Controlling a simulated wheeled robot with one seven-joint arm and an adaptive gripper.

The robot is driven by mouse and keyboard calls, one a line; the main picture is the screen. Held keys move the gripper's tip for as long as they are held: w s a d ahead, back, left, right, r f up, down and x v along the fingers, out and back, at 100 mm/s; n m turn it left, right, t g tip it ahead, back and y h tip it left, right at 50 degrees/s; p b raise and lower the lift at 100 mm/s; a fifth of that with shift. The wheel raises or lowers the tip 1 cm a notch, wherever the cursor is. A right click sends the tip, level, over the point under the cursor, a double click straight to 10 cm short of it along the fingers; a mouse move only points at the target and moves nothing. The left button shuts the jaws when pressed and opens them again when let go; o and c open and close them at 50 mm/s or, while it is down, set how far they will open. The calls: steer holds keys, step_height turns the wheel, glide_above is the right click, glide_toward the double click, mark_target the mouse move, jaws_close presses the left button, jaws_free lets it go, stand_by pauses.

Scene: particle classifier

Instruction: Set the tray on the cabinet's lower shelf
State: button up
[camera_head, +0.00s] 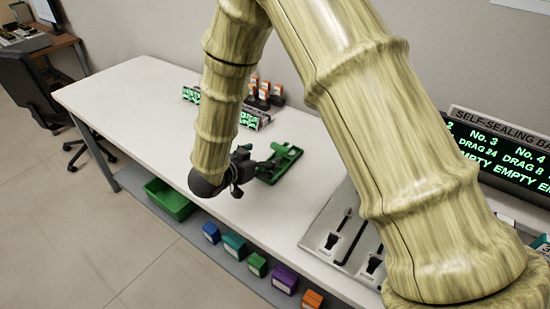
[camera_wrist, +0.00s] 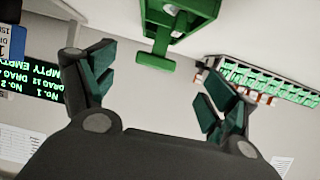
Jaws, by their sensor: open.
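A small green tray with a handle (camera_head: 280,163) lies on the white table, just beyond my gripper. In the wrist view a green body (camera_wrist: 190,12) with a T-shaped handle (camera_wrist: 155,62) shows at the top, in front of the fingers. My gripper (camera_head: 248,170) is above the table next to the tray's near end. In the wrist view its two fingers (camera_wrist: 163,88) are spread, with nothing between them. A cabinet with a lower shelf cannot be made out in either view.
The white table (camera_head: 135,95) has free room at its left. A rack of orange-topped items (camera_head: 265,92) stands behind the tray. A lever panel (camera_head: 340,235) and a lit sign (camera_head: 500,150) are at the right. Below are a green bin (camera_head: 170,200) and several coloured boxes (camera_head: 234,245).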

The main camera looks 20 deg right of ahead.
mark_target(278, 151)
steer(key=shift+s+d+r, duration=0.1)
steer(key=shift+d, duration=0.55)
steer(key=x, duration=0.3)
steer(key=p+x, duration=0.1)
steer(key=shift+w+a+f, duration=0.1)
steer(key=shift+w+f, duration=0.25)
steer(key=shift+w, duration=0.15)
steer(key=shift+d+r, duration=0.2)
steer(key=shift+d, duration=0.15)
steer(key=p+x, duration=0.1)
steer(key=x, duration=0.3)
steer(key=shift+w+f, duration=0.15)
steer(key=shift+w, duration=0.05)
steer(key=shift+s, duration=0.1)
steer(key=shift+c, duration=0.4)
steer(key=c, duration=1.3)
steer(key=shift+r, duration=0.25)
